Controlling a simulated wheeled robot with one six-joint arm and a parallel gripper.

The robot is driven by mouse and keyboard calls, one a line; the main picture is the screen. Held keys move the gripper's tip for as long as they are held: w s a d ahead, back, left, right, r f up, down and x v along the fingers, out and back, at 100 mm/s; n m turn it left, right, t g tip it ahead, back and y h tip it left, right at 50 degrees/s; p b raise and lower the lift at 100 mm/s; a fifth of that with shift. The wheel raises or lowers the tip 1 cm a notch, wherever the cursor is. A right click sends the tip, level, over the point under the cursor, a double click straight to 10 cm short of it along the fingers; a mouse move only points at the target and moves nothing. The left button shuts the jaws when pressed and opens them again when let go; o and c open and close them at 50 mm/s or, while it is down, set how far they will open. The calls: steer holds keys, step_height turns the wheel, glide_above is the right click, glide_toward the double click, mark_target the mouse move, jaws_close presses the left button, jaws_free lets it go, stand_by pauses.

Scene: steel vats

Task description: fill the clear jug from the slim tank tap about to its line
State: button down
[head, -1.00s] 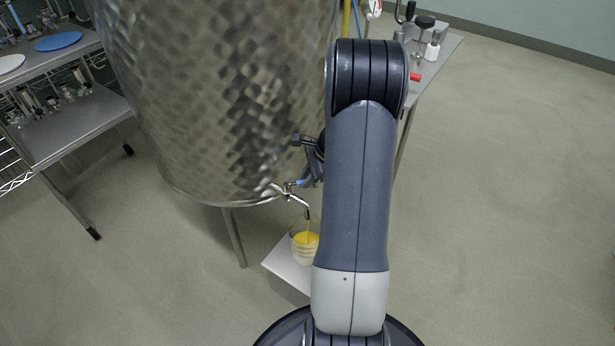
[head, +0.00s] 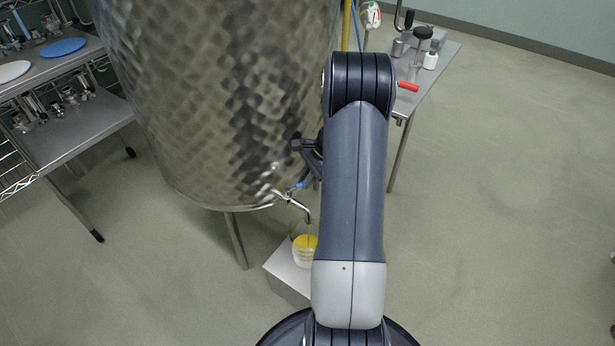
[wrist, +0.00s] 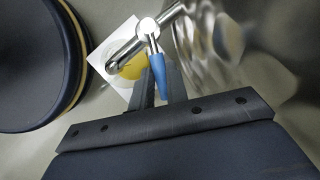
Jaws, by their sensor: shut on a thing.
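The slim tank (head: 225,110) is a tall steel vat with a dimpled skin, standing on legs. Its tap (head: 295,201) sticks out low on the right, with a bent spout and a blue handle (wrist: 157,75). My gripper (wrist: 158,88) is shut on the blue handle; in the head view it is partly hidden behind my arm. The clear jug (head: 305,258) stands upright under the spout and holds yellow liquid. The jug's line cannot be made out. The jug also shows beneath the tap in the wrist view (wrist: 131,69).
The jug rests on a pale block (head: 284,270). A steel shelf (head: 80,130) with plates and fittings stands at left. A side table (head: 425,75) with bottles and a red-handled item stands behind my arm at right. The floor at right is clear.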

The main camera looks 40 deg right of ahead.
steer(key=shift+w+n, duration=0.15)
steer(key=shift+n, duration=0.15)
steer(key=c, duration=1.4)
jaws_free()
